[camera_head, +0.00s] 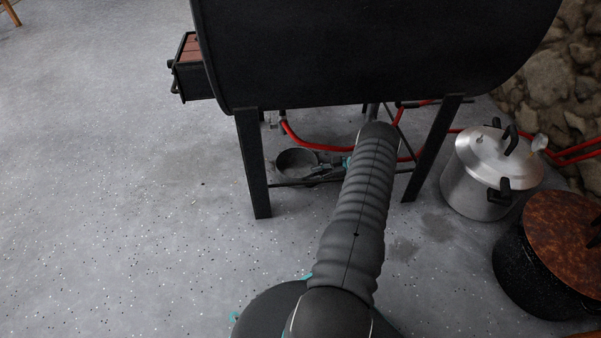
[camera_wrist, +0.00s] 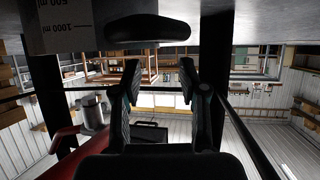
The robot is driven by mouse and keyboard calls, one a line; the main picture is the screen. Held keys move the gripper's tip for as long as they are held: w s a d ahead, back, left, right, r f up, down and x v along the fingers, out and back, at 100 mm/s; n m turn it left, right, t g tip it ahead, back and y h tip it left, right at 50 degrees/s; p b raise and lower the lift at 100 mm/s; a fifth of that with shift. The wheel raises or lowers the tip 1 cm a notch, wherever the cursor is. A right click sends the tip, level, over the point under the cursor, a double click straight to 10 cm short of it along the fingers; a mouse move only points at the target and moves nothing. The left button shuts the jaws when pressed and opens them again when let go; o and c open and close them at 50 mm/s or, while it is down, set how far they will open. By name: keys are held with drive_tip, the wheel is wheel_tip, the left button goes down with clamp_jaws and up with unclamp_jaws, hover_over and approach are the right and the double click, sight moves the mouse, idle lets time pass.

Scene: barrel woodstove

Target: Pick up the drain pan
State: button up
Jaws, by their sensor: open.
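The drain pan (camera_head: 297,164) looks like a shallow, round grey pan. It rests on the floor under the black barrel stove, between the stove legs, in the head view. My gripper (camera_head: 322,170) is low under the stove, just right of the pan and close to its rim; I cannot tell whether they touch. In the wrist view my gripper (camera_wrist: 159,70) has its two fingers apart with a gap between them. A dark rounded shape (camera_wrist: 147,28) lies beyond the fingertips; I cannot tell what it is. My arm hides part of the area beside the pan.
The barrel stove (camera_head: 360,55) hangs low over the pan, with its front legs (camera_head: 253,165) either side. Red hoses (camera_head: 320,146) run behind. A steel pot (camera_head: 485,180) and a dark rust-lidded pot (camera_head: 548,255) stand at right. The floor at left is clear.

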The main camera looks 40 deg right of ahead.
sight(297, 179)
drive_tip(key=x, duration=0.8)
clamp_jaws()
